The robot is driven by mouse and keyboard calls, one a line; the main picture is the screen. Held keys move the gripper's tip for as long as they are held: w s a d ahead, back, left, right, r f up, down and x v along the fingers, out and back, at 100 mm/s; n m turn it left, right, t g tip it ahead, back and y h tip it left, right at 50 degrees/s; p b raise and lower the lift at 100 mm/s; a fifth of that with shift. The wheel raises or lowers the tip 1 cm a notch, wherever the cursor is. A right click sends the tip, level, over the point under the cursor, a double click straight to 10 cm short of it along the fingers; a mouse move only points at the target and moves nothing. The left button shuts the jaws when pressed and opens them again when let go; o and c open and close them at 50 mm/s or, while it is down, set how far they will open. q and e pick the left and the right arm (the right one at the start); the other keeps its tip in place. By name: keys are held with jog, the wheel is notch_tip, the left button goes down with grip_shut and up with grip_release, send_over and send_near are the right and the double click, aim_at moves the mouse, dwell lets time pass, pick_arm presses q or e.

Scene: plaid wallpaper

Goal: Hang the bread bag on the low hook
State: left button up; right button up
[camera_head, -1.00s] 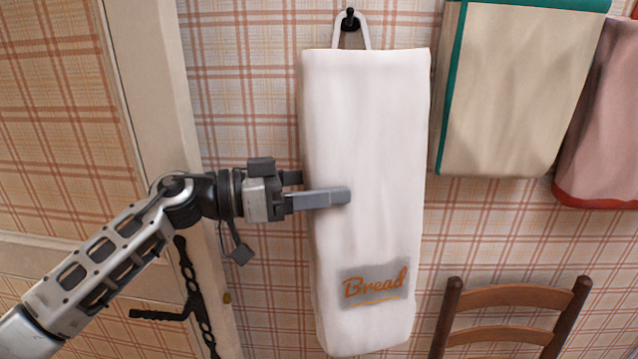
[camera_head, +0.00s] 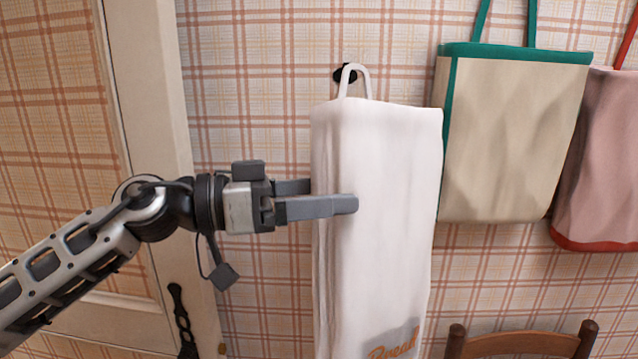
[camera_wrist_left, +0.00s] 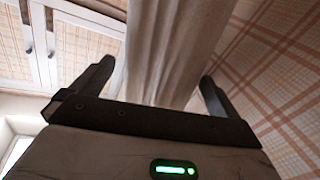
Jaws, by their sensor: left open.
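The bread bag (camera_head: 385,230) is a tall white cloth bag with an orange "Bread" label at its lower end, cut by the bottom edge of the head view. Its white loop (camera_head: 362,80) is at the black hook (camera_head: 342,76) on the wall and overlaps it; I cannot tell whether it bears on the hook. My left gripper (camera_head: 335,196) is open at the bag's left side, one finger in front of the cloth and the other partly hidden behind it. In the left wrist view the bag (camera_wrist_left: 180,50) runs between the spread fingers (camera_wrist_left: 155,85). My right gripper is not in view.
A beige bag with green trim (camera_head: 515,140) and a pink bag (camera_head: 595,160) hang to the right. A wooden chair back (camera_head: 520,345) stands below them. A cream door frame (camera_head: 150,100) is at the left.

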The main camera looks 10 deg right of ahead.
pick_arm(q)
jog(key=s+a+r, duration=0.2)
jog(key=s+r, duration=0.3)
jog(key=s, duration=0.4)
jog(key=w+a+f+n+t+y, duration=0.2)
jog(key=w+a+f+n+t, duration=0.15)
jog(key=f+t, duration=0.3)
jog(key=w+a+f+n+t+y, duration=0.25)
jog(key=f+n+t, duration=0.25)
jog(key=f, duration=0.3)
jog(key=w+a+f+n+t+y, duration=0.1)
jog(key=w+a+f+n+t, duration=0.2)
jog(key=a+f+n+t, duration=0.25)
jog(key=s+a+f+g+y, duration=0.2)
jog(key=s+f, duration=0.3)
jog(key=f, duration=0.5)
jog(key=s+a+f+g+y, duration=0.2)
jog(key=s+a+f+y, duration=0.2)
jog(key=f, duration=0.6)
jog(key=s+a+f+m+g+y, duration=0.1)
jog(key=s+a+f, duration=0.4)
jog(key=f, duration=0.5)
jog(key=shift+s+g+y, duration=0.7)
jog(key=shift+s+y, duration=0.55)
jog(key=shift+a, duration=0.1)
